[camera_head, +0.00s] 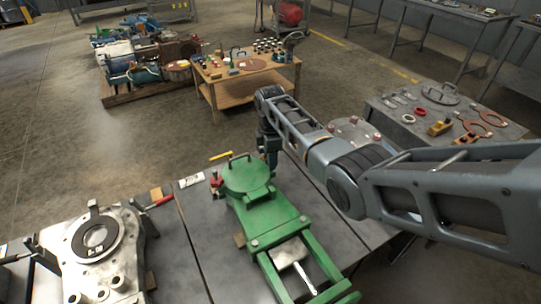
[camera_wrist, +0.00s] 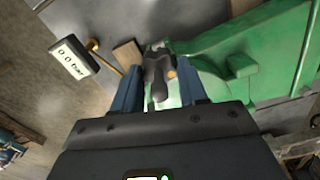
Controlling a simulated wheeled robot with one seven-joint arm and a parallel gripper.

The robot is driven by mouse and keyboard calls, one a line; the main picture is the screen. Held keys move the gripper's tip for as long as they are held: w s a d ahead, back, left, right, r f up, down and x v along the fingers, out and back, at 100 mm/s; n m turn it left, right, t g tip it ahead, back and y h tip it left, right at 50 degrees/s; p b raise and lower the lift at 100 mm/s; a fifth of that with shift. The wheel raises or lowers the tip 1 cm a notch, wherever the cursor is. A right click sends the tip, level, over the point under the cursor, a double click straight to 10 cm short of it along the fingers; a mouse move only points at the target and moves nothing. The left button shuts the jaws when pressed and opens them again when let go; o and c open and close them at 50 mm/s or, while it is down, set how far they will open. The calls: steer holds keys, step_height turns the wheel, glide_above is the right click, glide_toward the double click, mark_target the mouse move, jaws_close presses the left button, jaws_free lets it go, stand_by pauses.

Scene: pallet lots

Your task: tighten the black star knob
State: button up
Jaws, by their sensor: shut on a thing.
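The black star knob (camera_wrist: 158,72) shows in the wrist view between the fingertips of my gripper (camera_wrist: 160,82), which is shut on it. The knob sits at the edge of a green metal body (camera_wrist: 235,55). In the head view this green body (camera_head: 285,225) lies on the grey bench, with a round lid and handle at its far end. My gripper (camera_head: 270,158) reaches down at the far right side of that lid. The knob is hidden there in the head view.
In the head view a silver housing (camera_head: 95,250) stands at left. A red-handled tool (camera_head: 160,201) lies between. Tables with parts stand behind and at right.

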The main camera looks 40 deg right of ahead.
steer(key=m, duration=0.6)
steer(key=shift+w+d+m+p, duration=0.1)
steer(key=shift+m+p, duration=0.3)
steer(key=m, duration=0.5)
steer(key=shift+d, duration=0.1)
steer(key=shift+m, duration=0.4)
steer(key=o, duration=1.1)
steer(key=shift+c, duration=0.2)
steer(key=shift+r+p, duration=0.3)
steer(key=shift+r, duration=3.6)
